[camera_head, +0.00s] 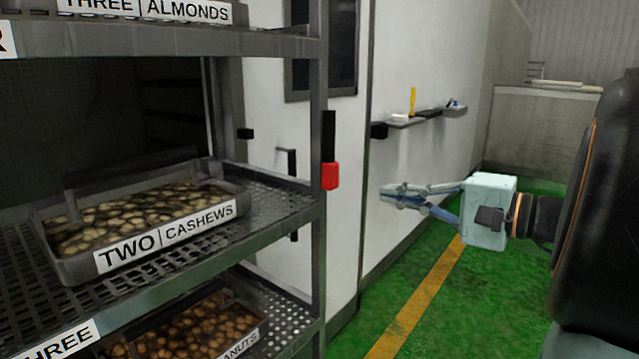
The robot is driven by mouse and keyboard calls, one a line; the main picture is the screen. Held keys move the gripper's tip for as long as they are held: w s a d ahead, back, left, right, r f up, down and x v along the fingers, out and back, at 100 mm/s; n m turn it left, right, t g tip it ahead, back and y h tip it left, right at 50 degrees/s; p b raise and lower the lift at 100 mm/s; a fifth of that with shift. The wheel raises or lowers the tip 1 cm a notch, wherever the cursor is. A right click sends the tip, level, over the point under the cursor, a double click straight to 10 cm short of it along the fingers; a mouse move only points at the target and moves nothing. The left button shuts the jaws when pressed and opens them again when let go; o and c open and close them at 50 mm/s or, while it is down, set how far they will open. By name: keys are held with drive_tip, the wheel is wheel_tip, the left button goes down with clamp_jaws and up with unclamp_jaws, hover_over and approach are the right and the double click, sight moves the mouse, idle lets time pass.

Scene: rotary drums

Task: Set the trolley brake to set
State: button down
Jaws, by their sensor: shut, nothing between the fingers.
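A dark lever with a red block at its lower end (330,176) is on the right front post of the grey trolley (317,240). It looks like the trolley brake, and it hangs upright with the red end down. I see no set or release marking on it. My gripper (388,193) is to the right of the lever, with its fingers pointing left towards it. The fingers are shut and empty. A gap shows in the picture between the fingertips and the red block; the depth between them is hard to tell.
The trolley carries a tray marked TWO CASHEWS (150,236) and a lower tray of nuts (185,330). A white wall with a small shelf (405,122) stands behind my gripper. Green floor (440,310) with a yellow line (415,300) is clear to the right.

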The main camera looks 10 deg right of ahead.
drive_tip(key=v, duration=0.4)
drive_tip(key=shift+f, duration=0.2)
